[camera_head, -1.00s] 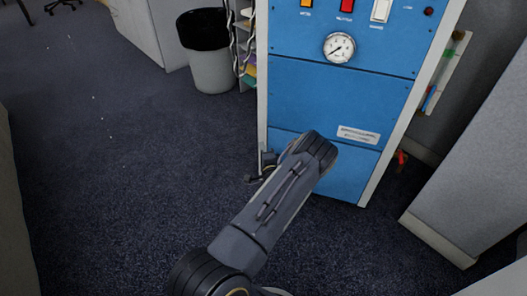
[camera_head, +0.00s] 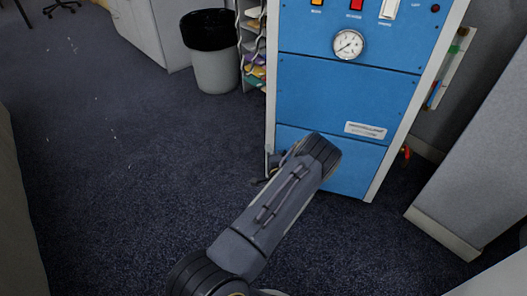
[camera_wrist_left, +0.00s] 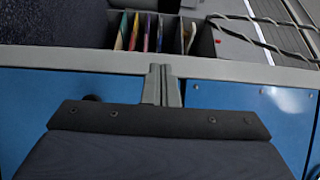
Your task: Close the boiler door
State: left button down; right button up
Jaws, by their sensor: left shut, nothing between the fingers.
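The boiler is a blue cabinet (camera_head: 345,95) with a pale frame, a round gauge and coloured switches, right of centre in the head view. Its lower front panel (camera_head: 355,170) looks about flush with the frame; I cannot tell which panel is the door. My left arm reaches across that panel, and my left gripper (camera_head: 271,164) shows only partly at the boiler's lower left edge. Contact is unclear. My right gripper is not in view.
A grey bin (camera_head: 214,65) with a black liner and a shelf of folders (camera_head: 253,60) stand left of the boiler. A grey partition (camera_head: 475,150) stands close on the right. The dark carpet (camera_head: 130,150) to the left is clear.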

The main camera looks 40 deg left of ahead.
pick_arm(q)
jog(key=s+a+p, duration=0.3)
jog(key=s, duration=0.6)
jog(key=shift+s+a, duration=0.25)
jog(key=shift+s, duration=0.1)
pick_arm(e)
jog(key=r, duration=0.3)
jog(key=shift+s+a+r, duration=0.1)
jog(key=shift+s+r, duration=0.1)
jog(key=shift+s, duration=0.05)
